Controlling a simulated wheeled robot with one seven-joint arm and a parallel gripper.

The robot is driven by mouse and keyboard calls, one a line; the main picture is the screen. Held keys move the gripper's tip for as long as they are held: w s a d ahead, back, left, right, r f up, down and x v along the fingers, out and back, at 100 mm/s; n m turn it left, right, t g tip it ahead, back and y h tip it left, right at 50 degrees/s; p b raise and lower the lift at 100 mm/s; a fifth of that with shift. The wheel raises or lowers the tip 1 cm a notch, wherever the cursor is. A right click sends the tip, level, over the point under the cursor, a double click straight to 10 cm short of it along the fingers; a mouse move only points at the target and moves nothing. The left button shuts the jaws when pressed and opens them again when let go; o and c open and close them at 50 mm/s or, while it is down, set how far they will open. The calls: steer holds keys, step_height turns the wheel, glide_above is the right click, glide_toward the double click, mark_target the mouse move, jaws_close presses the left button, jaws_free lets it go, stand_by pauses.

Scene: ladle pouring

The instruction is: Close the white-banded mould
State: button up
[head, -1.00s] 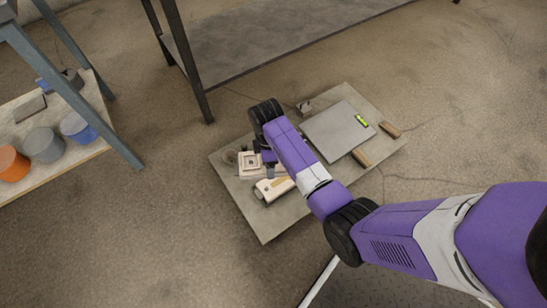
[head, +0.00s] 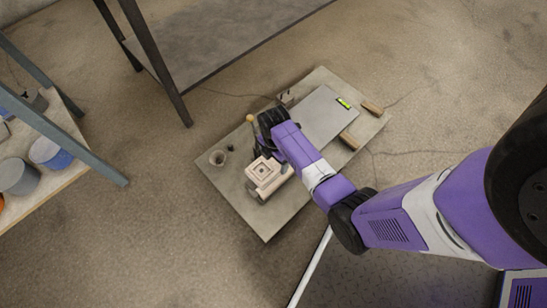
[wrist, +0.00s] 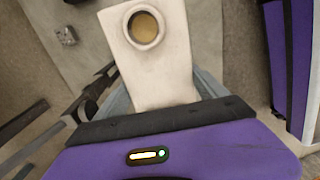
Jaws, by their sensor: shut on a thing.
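A pale block with a round, ringed opening, an upper mould half (wrist: 155,65), is held between the grey fingers of my gripper (head: 259,154). Tan shows inside the ring. In the head view the upper half (head: 263,169) overlaps a pale lower mould part (head: 266,191) on the low slab. I cannot tell from these views whether the two halves touch or a gap remains. My fingers are shut on the back end of the block, and the wrist hides part of it. A white band is not clearly visible.
A small cup (head: 218,158) stands on the slab (head: 233,187) left of the mould. A grey plate (head: 322,112) with a green level (head: 343,103) and wooden blocks (head: 349,141) lie to the right. A shelf with buckets (head: 52,152) stands at far left.

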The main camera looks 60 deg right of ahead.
steer(key=shift+f+b, duration=3.4)
steer(key=shift+b, duration=0.2)
steer(key=shift+r+p, duration=0.1)
steer(key=shift+p, duration=0.25)
steer(key=shift+f, duration=0.6)
steer(key=o, duration=1.9)
steer(key=shift+o, duration=0.5)
steer(key=shift+s+f, duration=0.1)
steer(key=shift+r+p, duration=2.1)
steer(key=shift+r, duration=1.85)
